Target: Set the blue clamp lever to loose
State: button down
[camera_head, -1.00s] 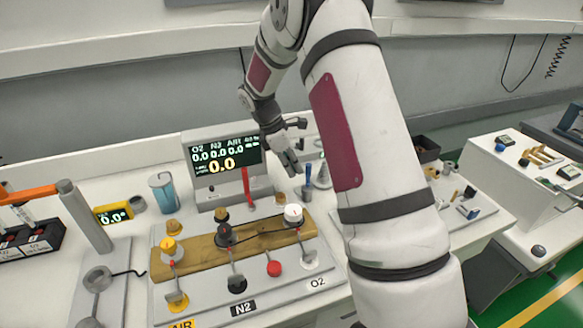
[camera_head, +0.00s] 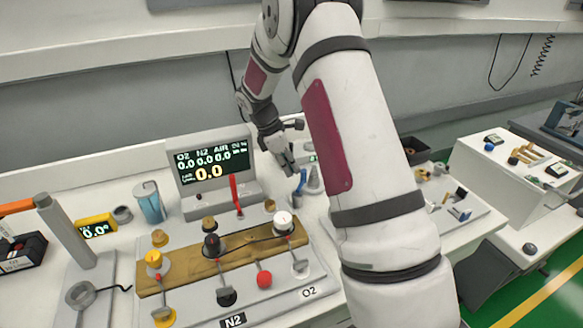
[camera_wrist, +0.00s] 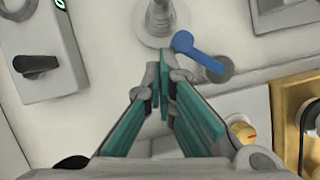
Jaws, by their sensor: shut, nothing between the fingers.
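The blue clamp lever (camera_wrist: 200,54) shows in the wrist view just ahead and to the right of my fingertips. Its rounded end is near the tips, and its other end lies over a round grey part (camera_wrist: 219,70). In the head view the lever (camera_head: 301,182) is a small blue bar behind the gas panel. My gripper (camera_wrist: 163,72) is shut and empty, fingertips close to the lever's rounded end; I cannot tell whether they touch. In the head view my gripper (camera_head: 289,166) hangs just left of and above the lever.
A grey flared post (camera_wrist: 159,22) stands just ahead of my fingertips. A box with a black knob (camera_wrist: 36,65) is at left. In the head view, the display (camera_head: 213,160) and the wooden valve board (camera_head: 190,268) stand left of the lever. The bench behind is mostly clear.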

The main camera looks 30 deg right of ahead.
jog(key=shift+s+a+p, duration=0.2)
jog(key=shift+a, duration=0.3)
jog(key=shift+s+a+p, duration=0.15)
jog(key=shift+s+a, duration=0.05)
jog(key=shift+a, duration=0.25)
jog(key=v, duration=1.2)
